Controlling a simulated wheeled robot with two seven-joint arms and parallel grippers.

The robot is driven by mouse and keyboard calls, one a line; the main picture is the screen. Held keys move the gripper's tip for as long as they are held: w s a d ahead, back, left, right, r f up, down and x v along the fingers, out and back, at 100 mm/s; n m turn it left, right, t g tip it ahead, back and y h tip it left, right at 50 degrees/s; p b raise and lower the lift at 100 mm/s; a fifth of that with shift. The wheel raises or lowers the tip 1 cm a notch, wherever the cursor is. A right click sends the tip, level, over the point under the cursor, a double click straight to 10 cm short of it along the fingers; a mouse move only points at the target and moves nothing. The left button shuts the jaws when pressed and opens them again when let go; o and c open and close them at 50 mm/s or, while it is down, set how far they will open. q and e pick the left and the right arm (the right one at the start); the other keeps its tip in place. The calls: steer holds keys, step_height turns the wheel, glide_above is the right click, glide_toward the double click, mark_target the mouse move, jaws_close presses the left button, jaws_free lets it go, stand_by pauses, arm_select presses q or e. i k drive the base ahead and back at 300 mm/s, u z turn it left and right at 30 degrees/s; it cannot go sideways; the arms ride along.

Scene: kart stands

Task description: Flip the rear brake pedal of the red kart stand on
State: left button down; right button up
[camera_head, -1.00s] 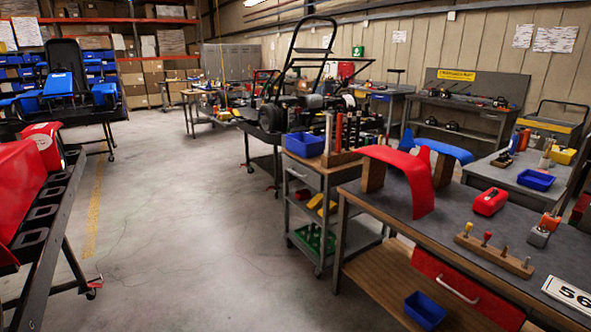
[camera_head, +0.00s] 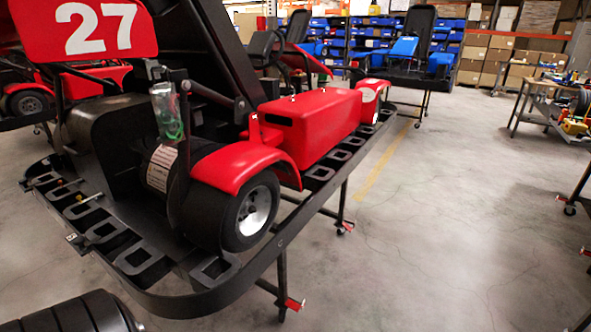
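The red kart (camera_head: 315,122), with a number 27 plate (camera_head: 98,29), sits on a black stand (camera_head: 190,302) at left and centre. A red brake pedal (camera_head: 294,304) sticks out low on the stand's nearest leg, close to the number-plate end and the near wheel. Another red pedal (camera_head: 346,227) is at the foot of a leg farther along the same side. Both are small here, and I cannot tell whether they are up or down. Neither of my grippers is in view.
The concrete floor (camera_head: 430,240) right of the stand is clear. A black ribbed object (camera_head: 75,315) stands at the bottom left. A blue kart (camera_head: 405,48) stands beyond. Castors with red pedals (camera_head: 566,203) and a bench (camera_head: 535,105) edge the right side.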

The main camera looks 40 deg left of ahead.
mark_target(293, 305)
steer(key=u, duration=0.55)
steer(key=i, duration=0.55)
steer(key=u, duration=0.4)
